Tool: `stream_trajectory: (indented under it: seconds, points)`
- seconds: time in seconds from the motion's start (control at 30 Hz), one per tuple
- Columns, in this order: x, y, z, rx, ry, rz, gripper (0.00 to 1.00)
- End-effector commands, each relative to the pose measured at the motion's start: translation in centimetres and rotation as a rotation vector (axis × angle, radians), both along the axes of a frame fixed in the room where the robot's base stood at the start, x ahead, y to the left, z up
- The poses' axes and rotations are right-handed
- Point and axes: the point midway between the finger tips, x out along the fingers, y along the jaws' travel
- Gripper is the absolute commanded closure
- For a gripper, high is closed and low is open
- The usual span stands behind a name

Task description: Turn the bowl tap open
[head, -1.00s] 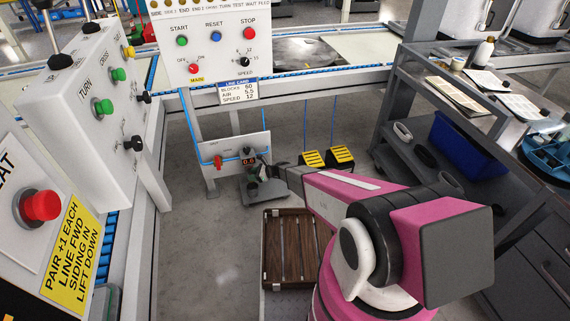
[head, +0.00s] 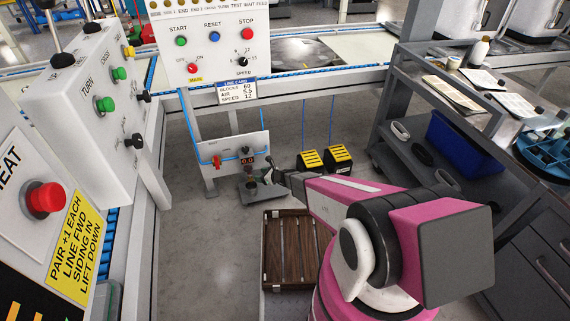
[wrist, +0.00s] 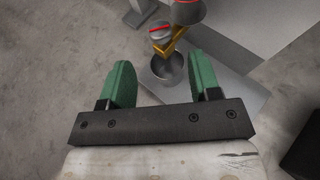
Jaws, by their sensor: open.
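In the wrist view, a small grey metal bowl (wrist: 166,70) lies beyond and between my fingertips. A brass-coloured tap piece (wrist: 175,42) extends over it, beside a grey round part with a red line (wrist: 160,31) and a larger similar one (wrist: 187,12). Which of these turns is unclear. My gripper (wrist: 161,72) is open and empty, with green fingers apart. In the head view, my gripper (head: 271,176) is by the grey stand (head: 251,190) below the small white panel (head: 232,148); my gripper and arm partly hide this area, and the tap is too small to make out.
The panel carries a red handle (head: 216,161) and a small display (head: 248,160). Yellow-topped pedals (head: 311,160) stand to its right. A grey shelf cart (head: 440,150) stands at right. Floor left of the crate is clear.

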Motion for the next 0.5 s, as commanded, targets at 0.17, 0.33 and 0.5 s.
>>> stream_trajectory:
  seconds: [0.17,0.33,0.5]
  points:
    - [-1.1,-2.2,1.4,0.000,0.000,0.002,0.43]
    - [-2.0,-3.0,3.8,-0.061,-0.063,0.080,0.43]
    - [-3.1,-3.6,6.6,-0.150,-0.151,0.192,0.43]
